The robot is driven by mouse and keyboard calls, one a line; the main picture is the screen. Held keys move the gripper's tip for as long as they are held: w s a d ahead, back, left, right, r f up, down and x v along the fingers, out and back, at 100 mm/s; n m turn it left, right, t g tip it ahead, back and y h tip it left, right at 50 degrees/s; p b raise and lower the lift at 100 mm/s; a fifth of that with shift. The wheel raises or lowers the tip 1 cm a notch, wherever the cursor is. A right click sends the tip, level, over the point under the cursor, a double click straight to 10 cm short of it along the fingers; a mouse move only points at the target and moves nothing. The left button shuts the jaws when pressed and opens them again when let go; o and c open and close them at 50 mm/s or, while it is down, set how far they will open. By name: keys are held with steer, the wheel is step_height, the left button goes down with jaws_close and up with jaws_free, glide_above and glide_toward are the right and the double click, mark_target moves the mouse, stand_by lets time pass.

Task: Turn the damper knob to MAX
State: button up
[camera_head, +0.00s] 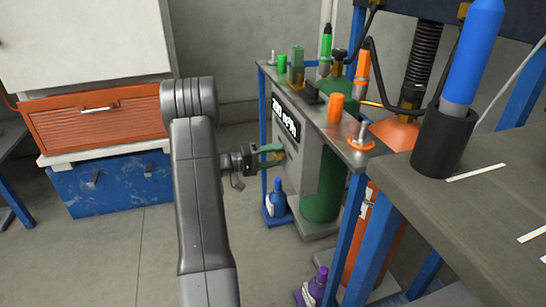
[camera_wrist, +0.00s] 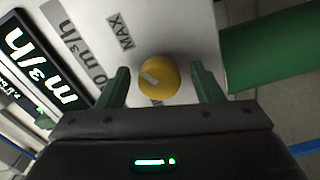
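The damper knob (camera_wrist: 160,80) is round and yellow in the wrist view, on a pale panel (camera_wrist: 180,28). A pale pointer mark lies on its left part, slanting to the upper left. The MAX label (camera_wrist: 121,31) is on the panel, above and left of the knob. My gripper (camera_wrist: 159,71) is open, with one green finger on each side of the knob and visible gaps between. In the head view my gripper (camera_head: 270,153) is at the panel's front; the knob cannot be made out there.
A black display with m³/h text (camera_head: 286,118) is on the panel front. Green and orange bottles stand on the blue-framed station (camera_head: 350,155). A blue bottle (camera_head: 278,200) and a purple bottle (camera_head: 314,287) stand low. A workbench (camera_head: 480,210) is at right.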

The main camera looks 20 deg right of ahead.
steer(key=shift+a, duration=0.1)
steer(key=a+p, duration=0.3)
steer(key=a, duration=1)
steer(key=shift+w+a+p, duration=0.35)
steer(key=shift+p, duration=0.05)
steer(key=shift+d, duration=0.1)
steer(key=d+b, duration=0.1)
steer(key=d, duration=0.3)
steer(key=d+b, duration=0.1)
steer(key=d, duration=0.4)
steer(key=d+b, duration=0.2)
steer(key=d, duration=0.2)
steer(key=shift+s+d, duration=0.35)
steer(key=shift+d, duration=0.05)
steer(key=shift+a, duration=0.1)
